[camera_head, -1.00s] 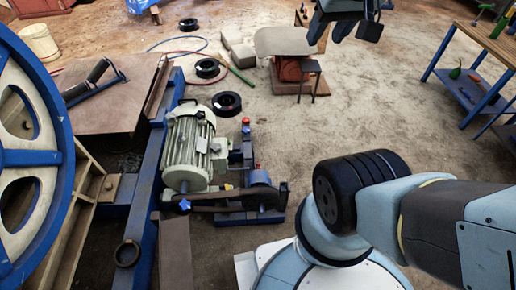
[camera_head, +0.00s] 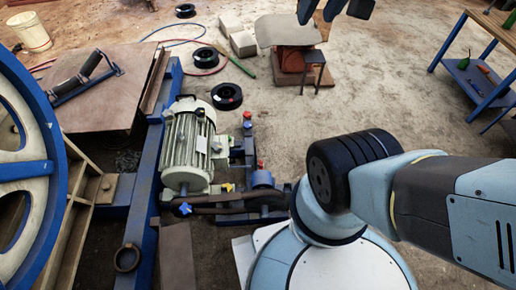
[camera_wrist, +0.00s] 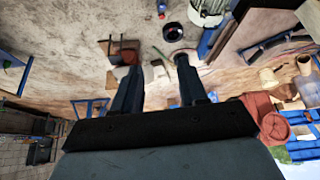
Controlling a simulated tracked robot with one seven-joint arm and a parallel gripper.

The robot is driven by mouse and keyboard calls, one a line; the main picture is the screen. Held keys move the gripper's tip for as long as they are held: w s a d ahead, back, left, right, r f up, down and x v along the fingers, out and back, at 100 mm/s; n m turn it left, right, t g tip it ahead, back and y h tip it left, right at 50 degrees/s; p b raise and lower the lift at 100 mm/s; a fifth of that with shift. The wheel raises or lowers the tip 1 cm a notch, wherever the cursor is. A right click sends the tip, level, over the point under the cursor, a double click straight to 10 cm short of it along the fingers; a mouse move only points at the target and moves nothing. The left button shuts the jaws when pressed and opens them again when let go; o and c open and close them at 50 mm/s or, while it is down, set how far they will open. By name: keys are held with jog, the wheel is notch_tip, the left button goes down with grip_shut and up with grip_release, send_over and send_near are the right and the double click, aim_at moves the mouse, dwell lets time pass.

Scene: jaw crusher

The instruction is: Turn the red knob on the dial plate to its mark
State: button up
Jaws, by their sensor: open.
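Two small red-topped parts stand on the blue frame beside the motor in the head view: a nearer one (camera_head: 261,165) and a farther one (camera_head: 247,116). I cannot tell which is the red knob, and no dial plate or mark can be made out. My gripper (camera_head: 335,10) is at the top edge of the head view, partly cut off, well beyond and right of these parts. In the wrist view my gripper (camera_wrist: 158,62) has its two fingers apart with nothing between them. A small red and blue item (camera_wrist: 161,10) shows at the top there.
A pale green motor (camera_head: 188,148) and a blue wheel (camera_head: 48,165) stand left. Black rings (camera_head: 226,96), hoses and a low stand with a grey top (camera_head: 288,31) lie beyond. A blue-legged bench (camera_head: 482,85) stands right. The floor between is mostly clear.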

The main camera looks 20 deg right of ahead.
jog(key=o, duration=0.3)
jog(key=shift+w, duration=0.3)
jog(key=o, duration=0.6)
jog(key=w+d+f+n+h, duration=0.1)
jog(key=w+d, duration=0.2)
jog(key=w, duration=0.6)
jog(key=shift+w+d+f+n+g, duration=0.15)
jog(key=shift+w+n+g, duration=0.2)
jog(key=shift+n+g, duration=0.05)
jog(key=w+d+f+n+g+h, duration=0.1)
jog(key=w+d+f+n, duration=0.2)
jog(key=w+f, duration=0.65)
jog(key=w+d+f+n, duration=0.25)
jog(key=w+f, duration=0.35)
jog(key=w, duration=0.6)
jog(key=w+d+f+n, duration=0.1)
jog(key=w+d+f, duration=0.1)
jog(key=w+f, duration=0.35)
jog(key=w+d+f+n, duration=0.1)
jog(key=w+f, duration=0.1)
jog(key=f, duration=0.6)
jog(key=n+g+y, duration=0.2)
jog(key=n+y, duration=0.4)
jog(key=n, duration=0.1)
send_near(261, 166)
jog(key=d+r, duration=0.2)
jog(key=d, duration=0.1)
jog(key=w+x, duration=0.1)
jog(key=x, duration=1.2)
jog(key=shift+f, duration=0.15)
